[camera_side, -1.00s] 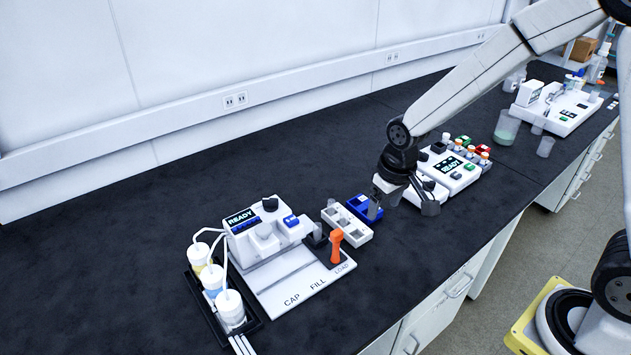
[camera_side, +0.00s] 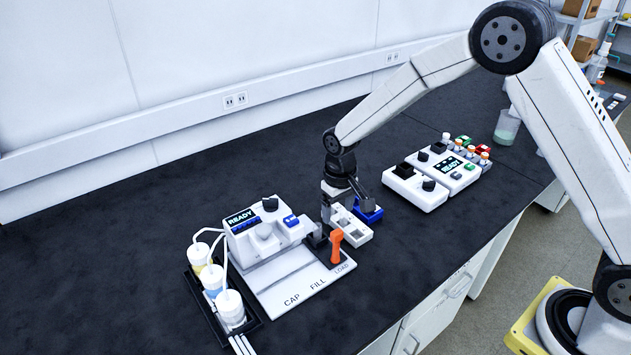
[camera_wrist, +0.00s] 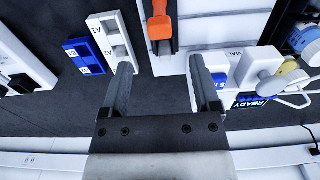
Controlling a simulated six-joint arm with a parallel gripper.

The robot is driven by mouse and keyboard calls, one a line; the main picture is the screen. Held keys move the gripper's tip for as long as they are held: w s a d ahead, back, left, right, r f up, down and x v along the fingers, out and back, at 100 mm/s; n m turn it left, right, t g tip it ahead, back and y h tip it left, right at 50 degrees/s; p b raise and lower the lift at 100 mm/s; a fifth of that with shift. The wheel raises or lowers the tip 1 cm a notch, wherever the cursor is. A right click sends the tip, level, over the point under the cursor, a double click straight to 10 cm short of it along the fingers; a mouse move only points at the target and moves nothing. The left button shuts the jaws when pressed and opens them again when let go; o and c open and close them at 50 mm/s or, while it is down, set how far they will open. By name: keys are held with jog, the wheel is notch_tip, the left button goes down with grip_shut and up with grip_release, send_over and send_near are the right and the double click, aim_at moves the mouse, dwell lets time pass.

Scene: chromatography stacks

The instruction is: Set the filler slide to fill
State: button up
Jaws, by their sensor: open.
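The filler (camera_side: 262,232) is a white unit with a READY screen, standing on a white base plate marked CAP, FILL and LOAD. Its slide has an upright orange handle (camera_side: 337,244), which stands at the LOAD end of the plate. The handle also shows at the top of the wrist view (camera_wrist: 160,22). My gripper (camera_side: 345,202) is open and empty, above the bench behind the handle, near the white rack. In the wrist view my two fingers (camera_wrist: 158,85) are wide apart, with the handle beyond them and dark bench between.
A white rack (camera_side: 356,232) and a blue block (camera_side: 370,213) stand right beside my gripper. Capped bottles (camera_side: 230,308) with tubes sit in a black tray left of the filler. The bench front left is clear.

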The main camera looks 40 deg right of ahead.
aim_at(337, 231)
jog(key=shift+f, duration=3.8)
grip_shut()
